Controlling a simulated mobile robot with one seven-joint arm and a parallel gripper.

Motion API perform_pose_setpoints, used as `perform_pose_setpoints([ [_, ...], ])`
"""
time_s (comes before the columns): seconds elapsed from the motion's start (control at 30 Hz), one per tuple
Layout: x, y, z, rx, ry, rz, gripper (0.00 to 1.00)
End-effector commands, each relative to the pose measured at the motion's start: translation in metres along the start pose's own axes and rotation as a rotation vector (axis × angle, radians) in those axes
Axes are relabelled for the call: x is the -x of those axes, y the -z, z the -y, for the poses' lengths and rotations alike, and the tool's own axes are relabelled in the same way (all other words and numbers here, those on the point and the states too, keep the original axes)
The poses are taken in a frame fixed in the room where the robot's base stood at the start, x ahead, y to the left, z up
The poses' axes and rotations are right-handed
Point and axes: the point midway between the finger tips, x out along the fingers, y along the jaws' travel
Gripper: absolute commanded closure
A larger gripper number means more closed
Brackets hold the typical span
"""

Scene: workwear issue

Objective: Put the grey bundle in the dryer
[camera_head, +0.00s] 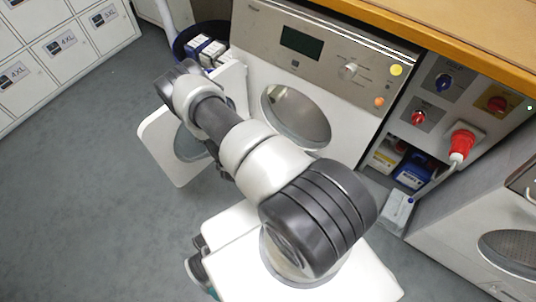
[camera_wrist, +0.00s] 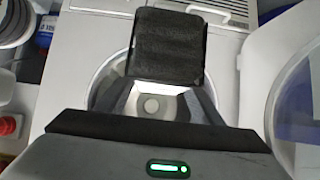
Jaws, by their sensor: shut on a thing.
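The grey bundle (camera_wrist: 168,45) is a dark, textured block in the wrist view. My gripper (camera_wrist: 168,88) is shut on it and holds it in front of the dryer's round opening, part of whose rim shows behind; how deep it is cannot be told. The dryer (camera_head: 325,50) is a white machine with a grey control panel in the head view. Its round opening (camera_head: 297,115) is uncovered. Its door (camera_head: 165,145) stands open to the left, partly behind my arm; it shows at the right in the wrist view (camera_wrist: 300,95). My arm hides the gripper and bundle in the head view.
White lockers (camera_head: 65,50) stand at the left. An orange-brown worktop (camera_head: 440,40) runs above the dryer. To its right are a switch panel with a red plug (camera_head: 462,140) and a shelf with boxes (camera_head: 412,172). Grey floor (camera_head: 90,200) is free at the left.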

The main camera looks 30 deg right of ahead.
Motion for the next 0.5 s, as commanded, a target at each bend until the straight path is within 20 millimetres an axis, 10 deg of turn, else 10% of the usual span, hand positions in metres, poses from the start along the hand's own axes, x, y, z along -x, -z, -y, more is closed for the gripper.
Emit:
perform_pose_setpoints([
  [0.5, -0.066, 0.045, 0.000, -0.002, -0.001, -0.003, 0.69],
])
